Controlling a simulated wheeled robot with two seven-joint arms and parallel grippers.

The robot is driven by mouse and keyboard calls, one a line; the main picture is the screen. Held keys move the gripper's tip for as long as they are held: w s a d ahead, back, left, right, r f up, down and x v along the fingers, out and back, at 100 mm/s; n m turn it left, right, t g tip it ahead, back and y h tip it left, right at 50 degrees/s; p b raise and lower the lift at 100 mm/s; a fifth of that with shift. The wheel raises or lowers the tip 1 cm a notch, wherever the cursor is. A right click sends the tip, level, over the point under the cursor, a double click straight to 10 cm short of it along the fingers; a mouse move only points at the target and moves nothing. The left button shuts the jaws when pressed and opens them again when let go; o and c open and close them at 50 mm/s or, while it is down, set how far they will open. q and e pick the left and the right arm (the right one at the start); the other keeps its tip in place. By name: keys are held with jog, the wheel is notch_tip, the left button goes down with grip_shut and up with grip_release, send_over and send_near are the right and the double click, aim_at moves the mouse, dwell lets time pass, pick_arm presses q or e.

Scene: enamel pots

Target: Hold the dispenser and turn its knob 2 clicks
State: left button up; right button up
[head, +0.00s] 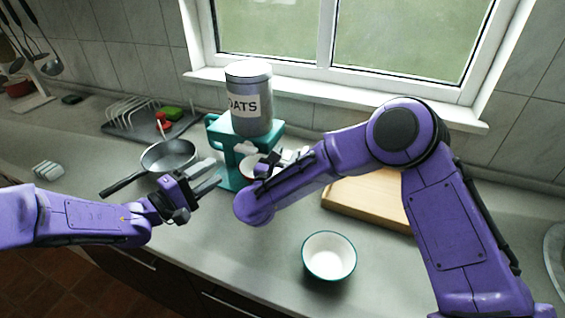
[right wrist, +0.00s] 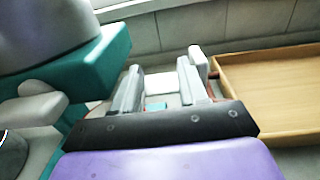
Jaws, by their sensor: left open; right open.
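The dispenser is a grey canister (head: 249,100) labelled OATS on a teal stand (head: 222,135) near the window. A pale grey part that looks like its knob (head: 246,148) shows on the stand's front; a pale part also shows in the right wrist view (right wrist: 38,108). My left gripper (head: 211,176) is open and empty, just left of the stand's lower front. My right gripper (head: 290,157) is open, right of the stand and partly hidden by my arm. In the right wrist view its fingers (right wrist: 160,85) point toward the wall, apart from the stand.
A white bowl with a teal rim (head: 329,256) stands at the front. A wooden board (head: 365,200) lies right of the dispenser, partly behind my right arm. A dark pan (head: 168,155) and a dish rack (head: 135,113) are at left. Bare counter lies around the bowl.

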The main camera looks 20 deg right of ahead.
grip_shut()
dwell(1.4)
jog(key=shift+c, duration=1.5)
grip_release()
jog(key=b+v, duration=0.3)
jog(key=v, duration=0.7)
jog(key=shift+s+a, duration=0.2)
jog(key=shift+s, duration=0.05)
